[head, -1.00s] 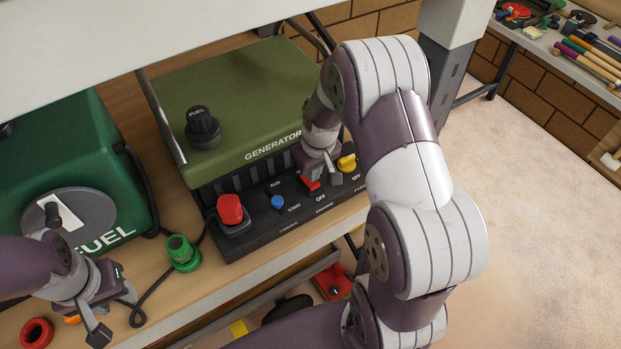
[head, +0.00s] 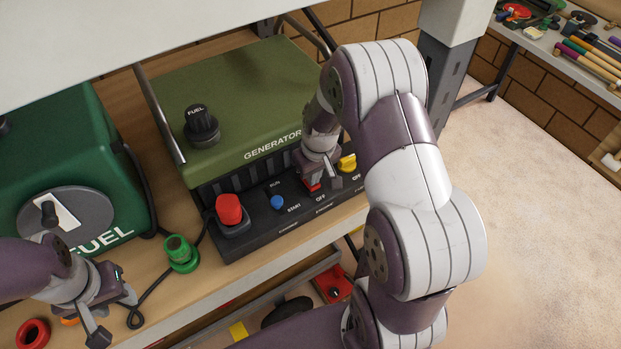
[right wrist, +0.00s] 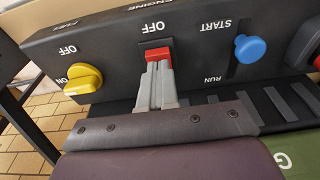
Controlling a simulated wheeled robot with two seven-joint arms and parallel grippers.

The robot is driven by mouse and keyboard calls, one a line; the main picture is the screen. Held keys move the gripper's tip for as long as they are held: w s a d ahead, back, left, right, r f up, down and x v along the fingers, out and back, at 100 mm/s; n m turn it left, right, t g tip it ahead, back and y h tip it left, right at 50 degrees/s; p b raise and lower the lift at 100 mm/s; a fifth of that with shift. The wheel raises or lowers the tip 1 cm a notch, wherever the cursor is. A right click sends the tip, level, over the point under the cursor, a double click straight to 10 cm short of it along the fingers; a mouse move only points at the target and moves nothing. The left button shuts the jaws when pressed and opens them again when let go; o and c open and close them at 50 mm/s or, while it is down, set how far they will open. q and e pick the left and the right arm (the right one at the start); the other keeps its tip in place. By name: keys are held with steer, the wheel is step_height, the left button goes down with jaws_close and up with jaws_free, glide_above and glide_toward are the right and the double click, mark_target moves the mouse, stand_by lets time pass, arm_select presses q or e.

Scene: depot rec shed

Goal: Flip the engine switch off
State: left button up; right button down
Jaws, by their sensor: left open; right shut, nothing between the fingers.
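The green generator (head: 236,88) stands on the wooden bench with a black control panel along its front. The red engine switch (head: 313,186) is mostly hidden by my right gripper in the head view. In the right wrist view the red switch (right wrist: 158,54) sits just below the upside-down word OFF. My right gripper (right wrist: 158,68) is shut and empty, with its fingertips at the red switch, seeming to touch it. My left gripper (head: 112,318) is open and empty at the lower left, near the bench's front.
On the panel are a yellow fuel knob (right wrist: 83,80), a blue start knob (right wrist: 248,48) and a red capped button (head: 230,211). A green fuel tank (head: 75,170) stands at the left, with a green fitting (head: 180,253) on the bench.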

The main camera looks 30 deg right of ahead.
step_height(320, 180, up, 7)
steer(key=p, duration=0.5)
steer(key=shift+p, duration=0.4)
steer(key=s+a+f+b, duration=0.1)
steer(key=s+a+b, duration=0.7)
steer(key=s, duration=0.5)
steer(key=shift+s+f+m+b, duration=0.2)
steer(key=shift+m+b, duration=0.1)
steer(key=shift+m, duration=0.1)
steer(key=shift+s+a, duration=0.1)
